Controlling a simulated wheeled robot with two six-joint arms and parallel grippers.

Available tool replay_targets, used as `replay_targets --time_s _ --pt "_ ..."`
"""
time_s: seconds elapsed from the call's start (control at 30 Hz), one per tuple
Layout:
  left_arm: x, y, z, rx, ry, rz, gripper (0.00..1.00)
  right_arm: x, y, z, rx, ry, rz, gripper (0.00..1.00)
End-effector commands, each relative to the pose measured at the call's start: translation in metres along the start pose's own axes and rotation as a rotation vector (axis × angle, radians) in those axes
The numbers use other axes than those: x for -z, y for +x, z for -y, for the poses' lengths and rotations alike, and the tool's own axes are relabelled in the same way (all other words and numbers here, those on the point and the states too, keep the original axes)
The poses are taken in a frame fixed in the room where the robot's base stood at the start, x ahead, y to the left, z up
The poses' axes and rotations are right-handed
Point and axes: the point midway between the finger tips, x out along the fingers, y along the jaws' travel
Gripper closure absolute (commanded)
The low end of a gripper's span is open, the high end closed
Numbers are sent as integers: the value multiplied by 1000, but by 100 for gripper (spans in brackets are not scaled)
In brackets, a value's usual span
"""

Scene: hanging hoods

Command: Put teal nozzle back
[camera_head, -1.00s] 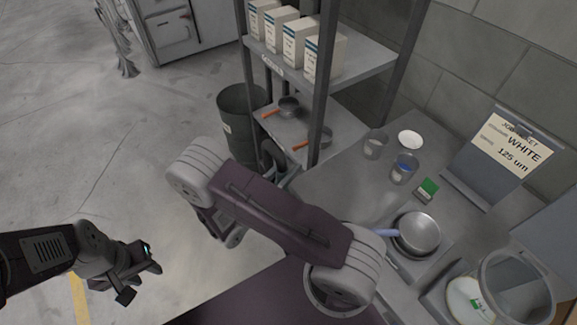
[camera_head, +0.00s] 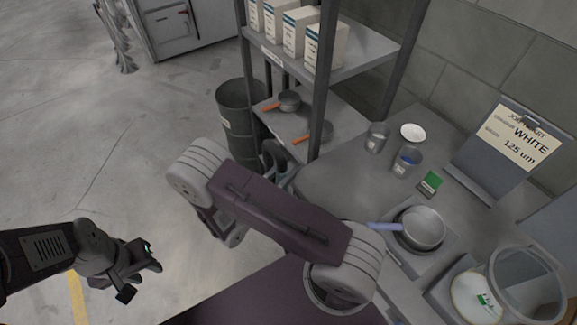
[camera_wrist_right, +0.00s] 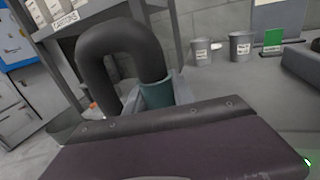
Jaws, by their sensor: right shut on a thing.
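The teal nozzle (camera_wrist_right: 157,95) is in the right wrist view, on the end of a thick dark hose (camera_wrist_right: 122,42) that arches up and over to the left. My right gripper (camera_wrist_right: 155,98) is shut on the nozzle, with grey fingers on both sides of it. A dark purple panel hides the lower part of the nozzle in that view. In the head view my right arm covers most of that gripper, beside the shelf. My left gripper (camera_head: 138,278) is open and empty over the floor at lower left. I cannot make out the nozzle's holder.
A shelf (camera_head: 365,55) with white boxes and orange-handled pans stands behind my right arm. A grey bin (camera_head: 238,112) is beside it. The bench holds cups (camera_head: 407,162), a blue-handled pan (camera_head: 424,228) and a clear round container (camera_head: 525,285).

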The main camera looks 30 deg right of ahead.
Motion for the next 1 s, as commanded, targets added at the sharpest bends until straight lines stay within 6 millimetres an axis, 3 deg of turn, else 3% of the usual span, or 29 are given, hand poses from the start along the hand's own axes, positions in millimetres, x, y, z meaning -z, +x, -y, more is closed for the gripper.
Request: replay_targets --time_s 0.4,0.43,0.5,0.83,1.0 --pt "-1 12 0 0 0 0 64 15 0 0 0 0 1 100" --pt "-1 10 0 0 0 0 64 14 0 0 0 0 1 62" --pt "-1 10 0 0 0 0 64 14 0 0 0 0 1 45" --pt "-1 11 0 0 0 0 64 14 -3 0 -2 1 0 45" --pt "-1 14 0 0 0 0 64 15 -33 -2 -7 3 -1 45"
